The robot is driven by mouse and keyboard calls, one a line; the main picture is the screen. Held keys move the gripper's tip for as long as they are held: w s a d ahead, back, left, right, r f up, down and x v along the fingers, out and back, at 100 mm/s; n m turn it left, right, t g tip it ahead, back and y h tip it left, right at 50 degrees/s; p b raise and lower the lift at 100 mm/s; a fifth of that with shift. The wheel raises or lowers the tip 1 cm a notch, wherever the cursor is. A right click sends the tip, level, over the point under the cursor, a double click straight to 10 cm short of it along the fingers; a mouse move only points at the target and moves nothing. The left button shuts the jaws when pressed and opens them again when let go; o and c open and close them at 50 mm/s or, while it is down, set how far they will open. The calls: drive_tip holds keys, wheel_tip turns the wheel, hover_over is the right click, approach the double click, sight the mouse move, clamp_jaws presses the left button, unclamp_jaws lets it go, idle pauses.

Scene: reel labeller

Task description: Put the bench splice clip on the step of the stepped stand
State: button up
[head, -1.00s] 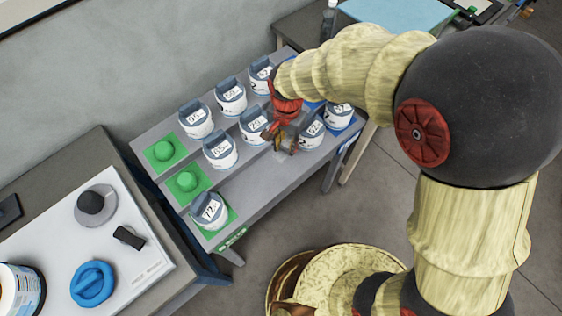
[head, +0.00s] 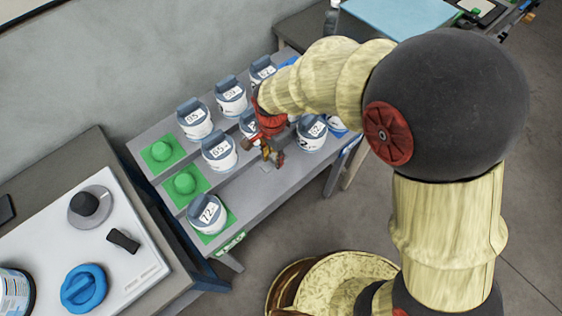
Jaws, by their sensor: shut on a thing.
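The stepped stand (head: 243,204) is grey, with several tiers rising toward the wall. My gripper (head: 269,157) is over its lower front part, between the tub marked 72 and a tub at the right. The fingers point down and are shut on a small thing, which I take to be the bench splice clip. Its shape is too small and too hidden by the fingers to make out. I cannot tell whether it touches the step. Bare step surface shows to the left of and below my gripper.
Labelled white tubs with grey tops, such as the one marked 72 (head: 208,213), stand close around. Green pads with green knobs (head: 184,183) line the stand's left end. At left, a bench with a white board (head: 118,271) holds a blue knob (head: 84,289) and a black block (head: 123,240).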

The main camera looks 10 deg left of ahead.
drive_tip(key=w+f, duration=0.1)
drive_tip(key=f, duration=0.1)
drive_tip(key=w+d+f+b, duration=0.1)
drive_tip(key=w+f, duration=0.1)
drive_tip(key=shift+d+f, duration=0.1)
drive_tip(key=shift+d, duration=0.1)
drive_tip(key=shift+w+d+f+b, duration=0.15)
drive_tip(key=shift+f+b, duration=0.3)
drive_tip(key=shift+f, duration=0.45)
drive_tip(key=shift+w+a+f+b, duration=0.1)
drive_tip(key=shift+f+b, duration=0.3)
drive_tip(key=shift+f, duration=0.5)
drive_tip(key=shift+f, duration=0.2)
drive_tip(key=o, duration=1)
drive_tip(key=shift+o, duration=0.2)
drive_tip(key=shift+r, duration=0.15)
wheel_tip(320, 180, up, 12)
drive_tip(key=p, duration=0.3)
drive_tip(key=shift+p, duration=0.4)
drive_tip(key=shift+d+r, duration=0.1)
